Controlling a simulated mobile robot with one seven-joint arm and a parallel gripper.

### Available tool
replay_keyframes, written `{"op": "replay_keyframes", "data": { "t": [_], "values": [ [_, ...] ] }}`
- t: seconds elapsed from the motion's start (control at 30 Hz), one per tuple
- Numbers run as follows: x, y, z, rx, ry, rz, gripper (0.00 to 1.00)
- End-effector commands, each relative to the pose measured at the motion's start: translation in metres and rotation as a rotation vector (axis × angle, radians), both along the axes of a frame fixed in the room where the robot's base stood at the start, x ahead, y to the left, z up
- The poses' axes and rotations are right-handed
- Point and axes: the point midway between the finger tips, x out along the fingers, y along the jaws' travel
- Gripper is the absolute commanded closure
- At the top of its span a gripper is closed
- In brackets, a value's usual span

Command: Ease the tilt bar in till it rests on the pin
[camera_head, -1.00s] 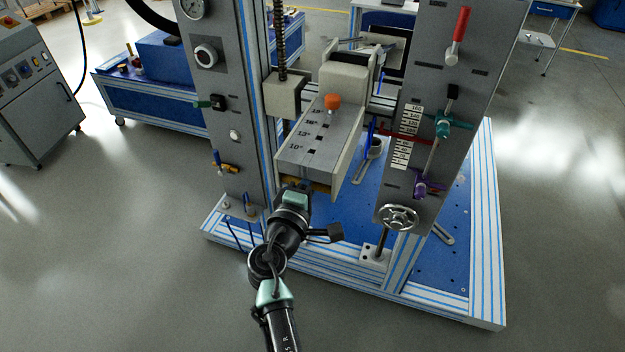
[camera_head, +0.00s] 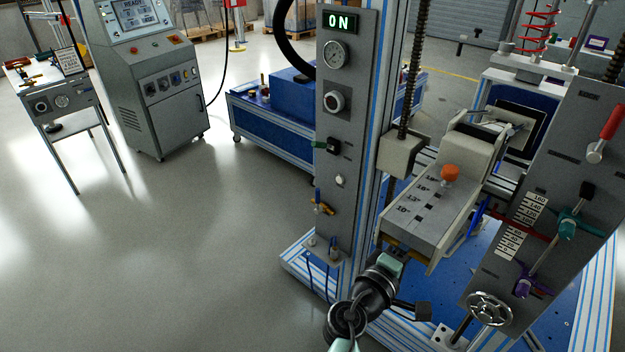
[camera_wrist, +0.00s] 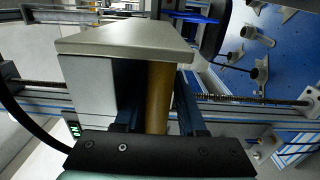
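A grey tilting block (camera_head: 430,208) with degree marks slopes down toward me in the head view. An orange knob (camera_head: 450,173) stands on its top. A brass-coloured bar (camera_wrist: 157,90) shows beneath the block's pale plate (camera_wrist: 125,40) in the wrist view. I take it to be the tilt bar. My gripper (camera_head: 388,258) is at the block's low front end. In the wrist view its two dark fingers lie on either side of the brass bar; whether both touch it is unclear. The fingertips and any pin contact are hidden under the plate.
A grey panel (camera_head: 345,120) with gauge and "ON" sign stands left of the block. A tilted panel (camera_head: 545,200) with scale, coloured clamps and a handwheel (camera_head: 490,309) stands right. A control cabinet (camera_head: 150,80) is further left.

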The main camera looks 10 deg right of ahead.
Motion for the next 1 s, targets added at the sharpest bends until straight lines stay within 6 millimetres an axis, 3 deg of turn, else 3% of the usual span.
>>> {"op": "replay_keyframes", "data": {
  "t": [0.37,1.0],
  "values": [
    [-0.036,0.050,0.008,-0.004,0.000,0.006,0.50],
    [-0.116,0.151,-0.001,-0.001,-0.002,0.006,0.50]
  ]
}}
